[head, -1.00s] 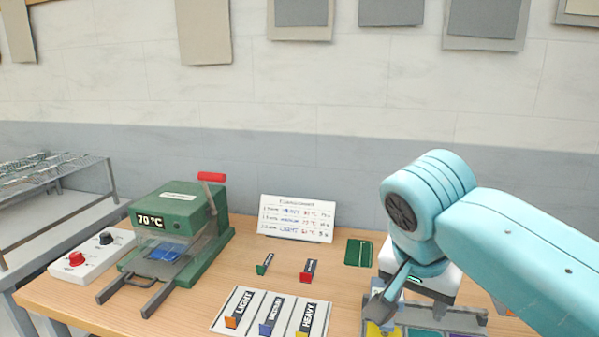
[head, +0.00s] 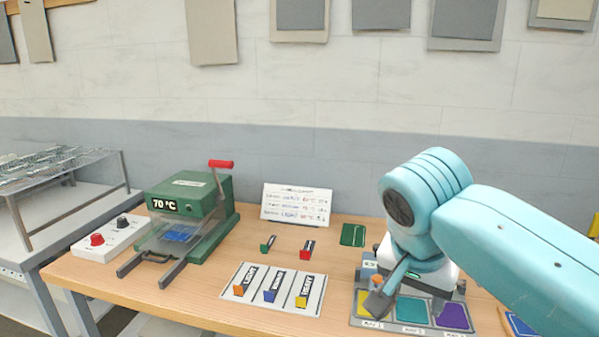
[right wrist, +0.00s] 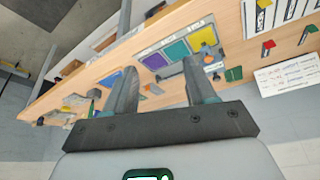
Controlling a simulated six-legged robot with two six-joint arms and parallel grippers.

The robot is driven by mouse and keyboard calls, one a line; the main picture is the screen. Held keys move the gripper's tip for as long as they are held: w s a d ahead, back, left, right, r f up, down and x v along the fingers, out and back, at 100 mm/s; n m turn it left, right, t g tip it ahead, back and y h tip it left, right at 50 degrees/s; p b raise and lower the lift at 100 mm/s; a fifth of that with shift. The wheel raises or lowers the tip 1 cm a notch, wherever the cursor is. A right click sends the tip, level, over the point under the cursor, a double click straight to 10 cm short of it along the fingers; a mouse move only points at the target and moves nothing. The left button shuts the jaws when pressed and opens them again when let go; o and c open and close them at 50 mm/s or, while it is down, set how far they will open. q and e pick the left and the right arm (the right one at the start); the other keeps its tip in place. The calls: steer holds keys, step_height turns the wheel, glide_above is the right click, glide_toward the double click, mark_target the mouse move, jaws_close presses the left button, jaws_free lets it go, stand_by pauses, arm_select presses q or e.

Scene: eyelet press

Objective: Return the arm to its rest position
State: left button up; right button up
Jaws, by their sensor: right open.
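My right arm, light blue, reaches in from the right in the head view. Its gripper (head: 380,300) points down over the left part of a grey tray (head: 362,322) with yellow, teal and purple pads. In the right wrist view the two fingers of this gripper (right wrist: 160,85) stand wide apart with nothing between them. The tray with its coloured pads (right wrist: 178,52) shows beyond the fingers. I cannot tell the exact height of the fingers above the tray. My left gripper is not in view.
A green press (head: 190,205) reading 70 °C stands left, beside a white control box (head: 108,240). A labelled board (head: 262,308) holds several coloured tabs. Bare wood shows around the board.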

steer(key=w+a+f+n+g+y, duration=0.1)
steer(key=w+a+f+n, duration=0.1)
steer(key=f, duration=0.7)
steer(key=w+a+f+n+y, duration=0.1)
steer(key=w+a+f+n, duration=0.1)
steer(key=f, duration=0.6)
steer(key=s+a+f+n+g+y, duration=0.1)
steer(key=s+f, duration=0.1)
steer(key=f, duration=0.7)
steer(key=s+a+f+n+g+y, duration=0.1)
steer(key=s+f+y, duration=0.1)
steer(key=f, duration=0.6)
steer(key=s+d+f+y, duration=0.1)
steer(key=s+f, duration=1.6)
steer(key=s, duration=0.1)
steer(key=shift+s+d+m+y, duration=0.15)
steer(key=shift+s+m+y, duration=0.1)
steer(key=shift+m+y, duration=0.15)
